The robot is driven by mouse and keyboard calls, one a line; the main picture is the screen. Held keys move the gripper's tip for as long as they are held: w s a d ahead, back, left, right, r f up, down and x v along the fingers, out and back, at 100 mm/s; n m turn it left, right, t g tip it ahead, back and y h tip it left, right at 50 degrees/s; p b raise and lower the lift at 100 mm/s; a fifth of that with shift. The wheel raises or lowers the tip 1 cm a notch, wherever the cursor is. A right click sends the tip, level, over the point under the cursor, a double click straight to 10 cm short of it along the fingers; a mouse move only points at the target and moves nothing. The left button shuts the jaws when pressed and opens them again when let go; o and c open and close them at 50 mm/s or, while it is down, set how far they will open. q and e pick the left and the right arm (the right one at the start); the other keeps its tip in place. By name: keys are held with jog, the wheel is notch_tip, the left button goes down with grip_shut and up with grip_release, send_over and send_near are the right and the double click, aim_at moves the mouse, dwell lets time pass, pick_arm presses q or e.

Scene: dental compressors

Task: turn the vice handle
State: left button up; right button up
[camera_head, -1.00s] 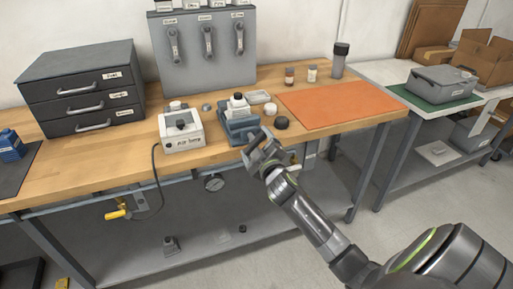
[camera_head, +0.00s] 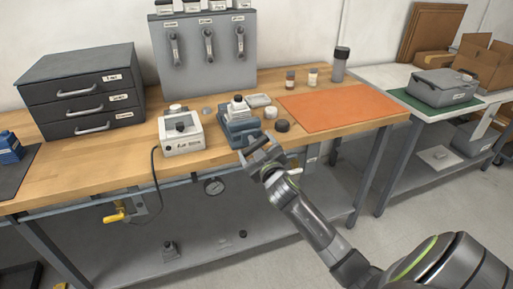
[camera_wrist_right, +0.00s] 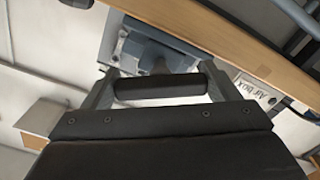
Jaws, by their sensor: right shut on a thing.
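The blue-grey vice (camera_head: 238,130) stands at the front edge of the wooden bench, with a small white block (camera_head: 238,104) on top. In the right wrist view its body (camera_wrist_right: 158,54) is just beyond my fingers. My right gripper (camera_head: 262,155) is in front of the vice, at the bench edge. In the wrist view the gripper (camera_wrist_right: 160,88) has the dark, bar-shaped vice handle (camera_wrist_right: 160,86) held crosswise between its two fingers. The head view mostly hides the handle behind my gripper. My left gripper is not in view.
A white air box (camera_head: 181,133) with a cable stands left of the vice. Floor in front is open.

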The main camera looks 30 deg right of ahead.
jog(key=o, duration=0.9)
jog(key=v, duration=1.7)
jog(key=shift+s+b, duration=0.25)
jog(key=shift+b, duration=0.2)
jog(key=shift+f, duration=0.15)
notch_tip(320, 180, down, 25)
jog(key=s+d+m+g+y+p, duration=0.1)
jog(key=s+d+g+p, duration=0.15)
jog(key=g, duration=0.35)
jog(key=s+f+m+g+p, duration=0.1)
jog(key=s+f+g, duration=0.1)
jog(key=s+f, duration=0.45)
jog(key=s+f+g+p, duration=0.15)
jog(key=s+f, duration=0.25)
jog(key=f, duration=0.5)
jog(key=s+a+f+g, duration=0.2)
jog(key=s+f, duration=0.2)
jog(key=s, duration=0.3)
jog(key=s+a+f+m+g+y, duration=0.1)
jog(key=s+a+f+g, duration=0.1)
jog(key=s, duration=0.6)
jog(key=s+a+f+g+y+p, duration=0.1)
jog(key=s+a+f+g, duration=0.1)
jog(key=s+f, duration=0.3)
jog(key=s, duration=0.3)
jog(key=shift+s+f+m+g, duration=0.15)
jog(key=shift+f+m+g, duration=0.15)
jog(key=shift+m+g, duration=0.1)
